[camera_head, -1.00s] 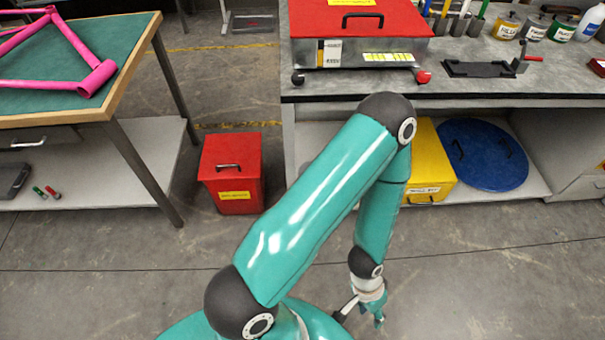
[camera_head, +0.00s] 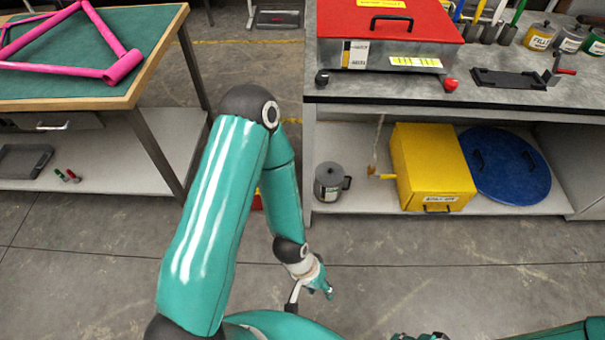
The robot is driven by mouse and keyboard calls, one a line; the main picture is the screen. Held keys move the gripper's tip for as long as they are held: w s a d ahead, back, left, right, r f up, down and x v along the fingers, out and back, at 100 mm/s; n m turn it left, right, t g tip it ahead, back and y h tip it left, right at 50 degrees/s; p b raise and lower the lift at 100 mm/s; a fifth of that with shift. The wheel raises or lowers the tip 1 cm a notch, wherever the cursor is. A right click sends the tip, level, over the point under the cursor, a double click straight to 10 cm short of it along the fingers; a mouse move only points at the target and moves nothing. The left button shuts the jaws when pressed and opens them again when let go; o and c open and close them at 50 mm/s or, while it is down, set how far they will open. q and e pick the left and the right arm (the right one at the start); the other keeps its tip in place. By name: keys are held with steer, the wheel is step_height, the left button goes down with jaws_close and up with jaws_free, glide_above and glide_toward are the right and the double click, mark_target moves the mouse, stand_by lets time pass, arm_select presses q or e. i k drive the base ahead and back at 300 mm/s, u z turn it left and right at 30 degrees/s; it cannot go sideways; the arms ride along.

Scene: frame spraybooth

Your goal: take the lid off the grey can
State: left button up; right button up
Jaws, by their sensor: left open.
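A grey can (camera_head: 328,185) with a dark lid and a black side handle stands upright on the lower shelf of the right-hand bench, at the shelf's left end. Another greyish can (camera_head: 571,39) stands on the bench top at the far right, between a yellow-labelled and a green-labelled can. My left gripper (camera_head: 311,297) is open and empty, over the floor in front of the shelf and apart from the shelf can. A small part of my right gripper (camera_head: 420,337) shows at the bottom edge; its jaws are cut off.
A yellow box (camera_head: 432,168) with a side crank stands right of the shelf can, before a round blue lid (camera_head: 507,167). The bench edge (camera_head: 440,103) overhangs the shelf. A red-topped case (camera_head: 390,22) sits above. A green-topped table (camera_head: 95,55) stands left.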

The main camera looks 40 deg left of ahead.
mark_target(328, 173)
steer(key=u, duration=0.15)
steer(key=i, duration=1)
steer(key=z, duration=0.1)
